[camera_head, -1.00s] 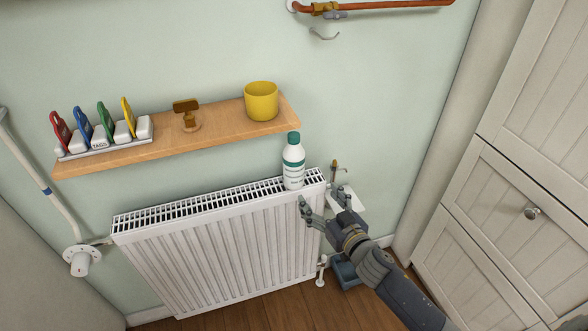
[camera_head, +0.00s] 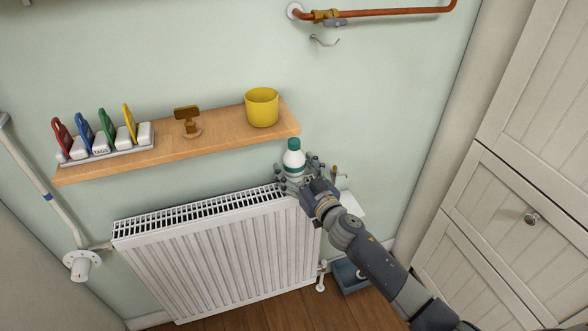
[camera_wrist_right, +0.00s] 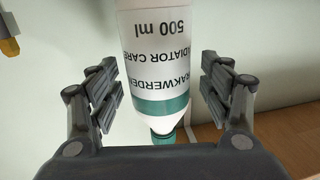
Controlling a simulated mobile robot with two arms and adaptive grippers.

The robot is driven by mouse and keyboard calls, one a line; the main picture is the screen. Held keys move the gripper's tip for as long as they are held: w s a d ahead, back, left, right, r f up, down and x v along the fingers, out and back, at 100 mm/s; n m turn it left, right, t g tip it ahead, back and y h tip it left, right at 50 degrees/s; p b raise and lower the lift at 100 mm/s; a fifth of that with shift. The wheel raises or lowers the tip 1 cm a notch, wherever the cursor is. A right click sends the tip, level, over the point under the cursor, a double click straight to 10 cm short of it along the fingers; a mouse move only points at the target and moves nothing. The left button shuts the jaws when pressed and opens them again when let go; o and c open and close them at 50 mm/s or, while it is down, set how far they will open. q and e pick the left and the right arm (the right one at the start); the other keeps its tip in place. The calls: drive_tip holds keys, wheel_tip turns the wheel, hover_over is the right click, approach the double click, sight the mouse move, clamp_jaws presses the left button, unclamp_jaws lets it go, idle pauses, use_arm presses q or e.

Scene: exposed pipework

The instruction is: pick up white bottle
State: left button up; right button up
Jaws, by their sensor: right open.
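The white bottle (camera_head: 293,159) with a green cap and green band stands upright on top of the white radiator (camera_head: 220,245), at its right end. My right gripper (camera_head: 296,176) is open around the bottle, which hides part of the bottle's lower body in the head view. In the right wrist view the bottle (camera_wrist_right: 168,70) is between the two open fingers (camera_wrist_right: 160,95), with a gap visible on each side. Its label reads radiator care, 500 ml, upside down. My left gripper is not in view.
A copper pipe (camera_head: 390,12) is higher up. A cabinet (camera_head: 510,200) stands right.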

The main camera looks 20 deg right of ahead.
drive_tip(key=shift+w+a, duration=0.1)
drive_tip(key=shift+w, duration=0.5)
drive_tip(key=c, duration=1.6)
drive_tip(key=shift+r, duration=0.1)
